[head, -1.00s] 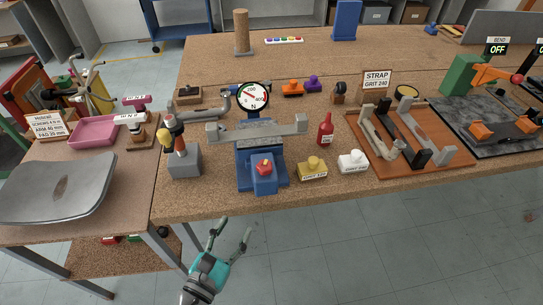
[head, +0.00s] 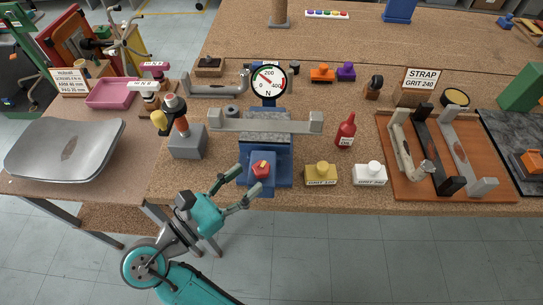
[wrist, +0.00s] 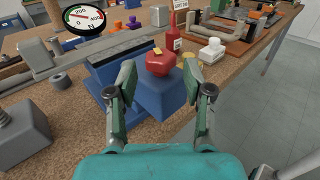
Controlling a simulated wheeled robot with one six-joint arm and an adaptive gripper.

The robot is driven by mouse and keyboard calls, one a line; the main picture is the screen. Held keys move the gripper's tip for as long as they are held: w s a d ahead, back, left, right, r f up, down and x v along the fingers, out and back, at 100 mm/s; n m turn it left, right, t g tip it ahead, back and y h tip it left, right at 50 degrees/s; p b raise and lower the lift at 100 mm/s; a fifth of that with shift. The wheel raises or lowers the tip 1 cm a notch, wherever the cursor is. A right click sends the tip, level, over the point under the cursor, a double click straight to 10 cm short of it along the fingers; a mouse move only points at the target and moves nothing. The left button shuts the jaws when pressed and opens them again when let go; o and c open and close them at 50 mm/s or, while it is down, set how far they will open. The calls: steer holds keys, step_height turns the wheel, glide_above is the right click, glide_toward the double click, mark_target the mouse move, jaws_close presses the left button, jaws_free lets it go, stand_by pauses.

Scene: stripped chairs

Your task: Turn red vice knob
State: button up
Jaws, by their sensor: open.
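The red vice knob (head: 261,168) sits on the front of the blue vice (head: 284,172), at the front edge of the workbench. It has a small yellow mark. The vice carries a grey bar (head: 270,122) across its jaws, with a round dial gauge (head: 269,81) marked N behind it. My gripper (head: 241,186) is open, its two fingers pointing at the vice from the front left. In the wrist view the knob (wrist: 160,62) shows just beyond and between the fingertips (wrist: 160,78). The fingers do not appear closed on it.
A grey block with a red and yellow tool (head: 187,141) stands left of the vice. A yellow grit block (head: 321,174), a white grit block (head: 371,174) and a red bottle (head: 346,131) stand to its right. The floor in front is clear.

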mark_target(261, 169)
steer(key=x, duration=0.7)
steer(key=shift+w+d, duration=0.15)
jaws_close()
